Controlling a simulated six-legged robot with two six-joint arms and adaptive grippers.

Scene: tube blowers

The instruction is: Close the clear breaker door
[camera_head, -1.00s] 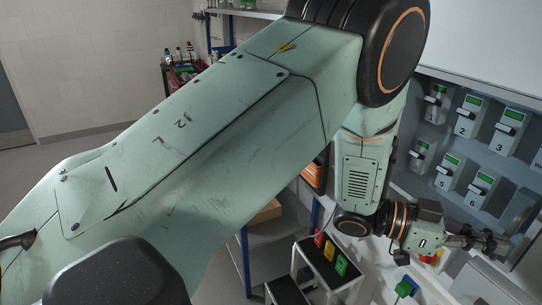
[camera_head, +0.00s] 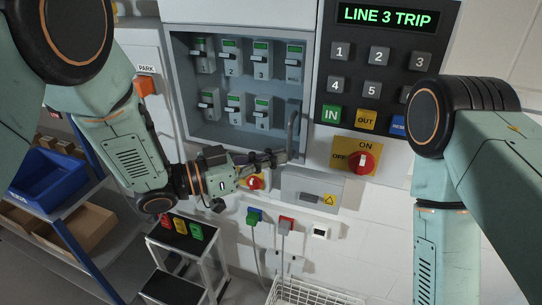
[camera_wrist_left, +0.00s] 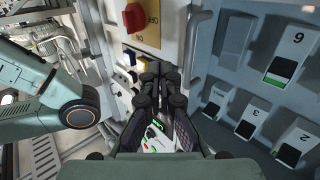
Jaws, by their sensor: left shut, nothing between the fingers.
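The breaker box (camera_head: 182,95) is a grey recessed cabinet holding several breakers with green labels. The clear door's pane is hard to make out; I cannot tell how far it stands open. A curved handle (camera_head: 293,132) shows at the box's lower right, and a pale handle shows in the left wrist view (camera_wrist_left: 196,40). My left gripper (camera_head: 279,158) is shut and empty, just below the handle in the head view; contact is unclear. In the left wrist view its fingers (camera_wrist_left: 161,80) are together, left of the breakers. My right gripper is out of view.
A keypad panel (camera_head: 327,65) reading LINE 3 TRIP and a red rotary switch (camera_head: 362,161) are at the right. A small grey panel (camera_head: 305,190) lies below the gripper. A wire basket (camera_head: 305,295) and a step stand (camera_head: 187,240) stand lower down. Blue shelving is at left.

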